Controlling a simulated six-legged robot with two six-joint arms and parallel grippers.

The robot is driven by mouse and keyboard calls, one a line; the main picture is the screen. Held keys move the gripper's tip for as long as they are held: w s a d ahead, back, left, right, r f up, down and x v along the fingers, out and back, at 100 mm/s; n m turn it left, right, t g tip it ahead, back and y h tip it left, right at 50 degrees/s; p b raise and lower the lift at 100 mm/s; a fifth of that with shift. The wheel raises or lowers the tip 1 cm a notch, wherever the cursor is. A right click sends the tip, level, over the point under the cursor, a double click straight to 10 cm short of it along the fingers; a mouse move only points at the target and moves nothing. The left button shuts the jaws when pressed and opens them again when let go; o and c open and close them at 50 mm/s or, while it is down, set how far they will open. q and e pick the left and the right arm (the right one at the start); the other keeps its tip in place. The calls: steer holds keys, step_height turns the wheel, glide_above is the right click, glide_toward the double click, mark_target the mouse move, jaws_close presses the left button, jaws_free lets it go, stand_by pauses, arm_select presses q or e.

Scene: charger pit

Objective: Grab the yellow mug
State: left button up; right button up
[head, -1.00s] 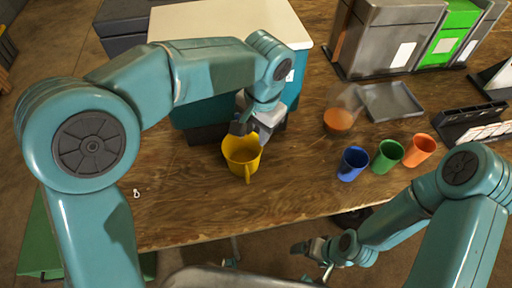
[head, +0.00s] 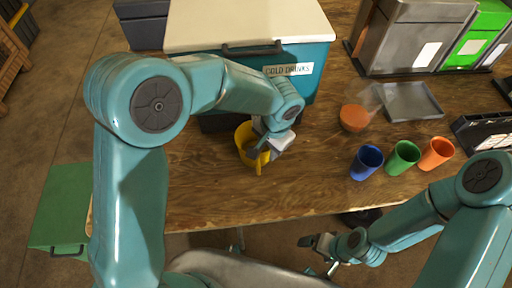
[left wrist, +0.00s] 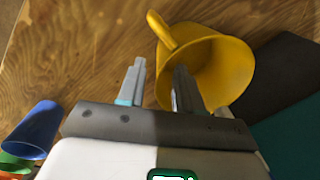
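The yellow mug (head: 243,137) stands on the wooden table in front of the teal cooler. In the left wrist view the yellow mug (left wrist: 228,65) shows its open mouth and its handle at upper left. My left gripper (head: 262,150) is at the mug's right side in the head view and hides part of it. In the left wrist view my left gripper (left wrist: 158,78) has its fingers apart; one overlaps the mug's mouth, the other is outside it. Contact cannot be told. My right gripper (head: 318,242) is low in front of the table, away from the mug; its opening is unclear.
A teal cooler (head: 318,52) with a white lid stands behind the mug. Blue (head: 366,162), green (head: 402,157) and orange (head: 436,153) cups stand to the right. A grey tray (head: 412,103) and metal bins (head: 405,35) are farther back. Table space left of the mug is clear.

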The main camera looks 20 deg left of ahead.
mark_target(268, 153)
arm_select(q)
steer(key=shift+w+a+f, duration=0.15)
steer(key=shift+f, duration=1.35)
jaws_close()
steer(key=shift+r, duration=0.1)
steer(key=shift+r, duration=0.15)
